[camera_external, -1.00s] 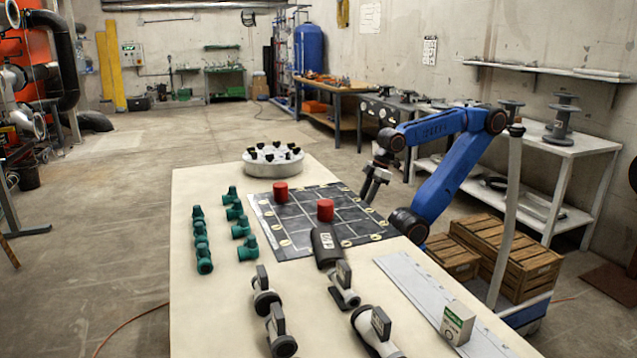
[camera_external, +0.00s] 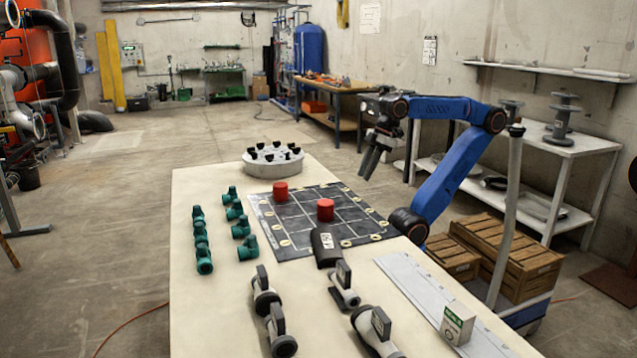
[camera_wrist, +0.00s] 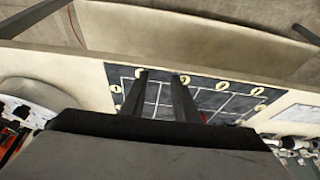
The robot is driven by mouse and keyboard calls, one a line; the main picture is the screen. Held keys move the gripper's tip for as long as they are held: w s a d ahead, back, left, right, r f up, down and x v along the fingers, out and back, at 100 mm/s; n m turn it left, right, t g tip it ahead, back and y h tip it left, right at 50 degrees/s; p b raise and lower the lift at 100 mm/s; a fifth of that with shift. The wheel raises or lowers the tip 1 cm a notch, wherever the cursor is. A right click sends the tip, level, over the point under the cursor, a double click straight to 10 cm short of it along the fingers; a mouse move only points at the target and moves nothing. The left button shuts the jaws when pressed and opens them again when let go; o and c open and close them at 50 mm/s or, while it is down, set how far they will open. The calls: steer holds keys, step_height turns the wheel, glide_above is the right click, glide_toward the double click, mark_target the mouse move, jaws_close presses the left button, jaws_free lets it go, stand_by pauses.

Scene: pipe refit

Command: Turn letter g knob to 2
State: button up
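A round white base (camera_external: 273,171) with several black knobs (camera_external: 270,154) stands on the far left part of the table in the external view. The knob letters and settings are too small to read, so I cannot tell which is g. Part of the round base (camera_wrist: 30,92) shows at the left edge of the wrist view, mostly cut off by my own body. My gripper (camera_external: 371,164) hangs tilted down past the table's right edge, well above the floor and apart from the knobs. In the wrist view its two fingers (camera_wrist: 162,73) are spread with nothing between them.
A black gridded board (camera_external: 290,228) carries two red cylinders (camera_external: 325,210). Green fittings (camera_external: 203,240) stand to its left.

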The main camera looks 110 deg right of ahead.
step_height(320, 180, up, 26)
steer(key=w+d+r+g, duration=0.15)
steer(key=w+d, duration=0.25)
steer(key=w, duration=0.5)
steer(key=g, duration=0.3)
glide_above(270, 158)
step_height(270, 158, down, 3)
steer(key=f, duration=2.1)
steer(key=shift+d+f, duration=0.3)
steer(key=shift+f, duration=0.05)
jaws_close()
